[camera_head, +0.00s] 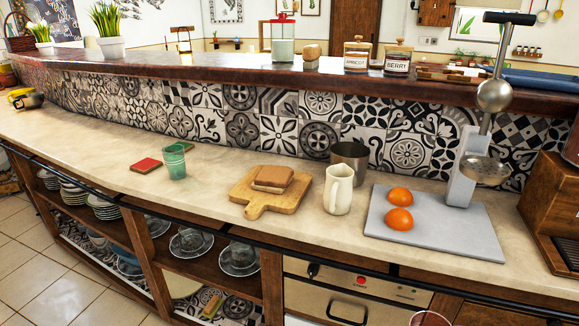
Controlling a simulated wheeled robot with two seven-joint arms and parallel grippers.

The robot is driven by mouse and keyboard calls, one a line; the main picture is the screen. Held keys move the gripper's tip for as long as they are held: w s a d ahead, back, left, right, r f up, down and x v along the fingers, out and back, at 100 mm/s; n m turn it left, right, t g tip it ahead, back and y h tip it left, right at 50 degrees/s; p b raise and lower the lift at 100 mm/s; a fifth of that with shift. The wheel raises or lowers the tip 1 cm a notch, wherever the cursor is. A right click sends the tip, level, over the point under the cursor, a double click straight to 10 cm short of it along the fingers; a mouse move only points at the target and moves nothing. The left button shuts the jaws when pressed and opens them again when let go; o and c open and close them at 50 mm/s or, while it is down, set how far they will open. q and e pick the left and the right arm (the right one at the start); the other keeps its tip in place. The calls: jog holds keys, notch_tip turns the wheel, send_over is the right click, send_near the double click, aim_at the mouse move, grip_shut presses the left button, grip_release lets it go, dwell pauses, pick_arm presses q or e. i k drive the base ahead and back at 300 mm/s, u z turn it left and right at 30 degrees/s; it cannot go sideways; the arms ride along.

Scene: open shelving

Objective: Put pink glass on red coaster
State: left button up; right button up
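The red coaster (146,165) lies flat on the counter at the left, with its top bare. A green glass (174,161) stands upright just right of it. What looks like the rim of the pink glass (430,318) shows at the bottom edge, right of centre, in front of the cabinets and below the counter top. The rest of that glass is cut off, and I cannot see what holds it. Neither of my grippers is in view.
A green coaster (186,147) lies behind the green glass. To the right are a cutting board (262,208) with bread, a cream jug (338,190), a metal cup (350,156) and a grey board (455,232) with two oranges under a juicer (484,140).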

aim_at(147, 164)
jog(key=u, duration=1.15)
jog(key=i, duration=0.3)
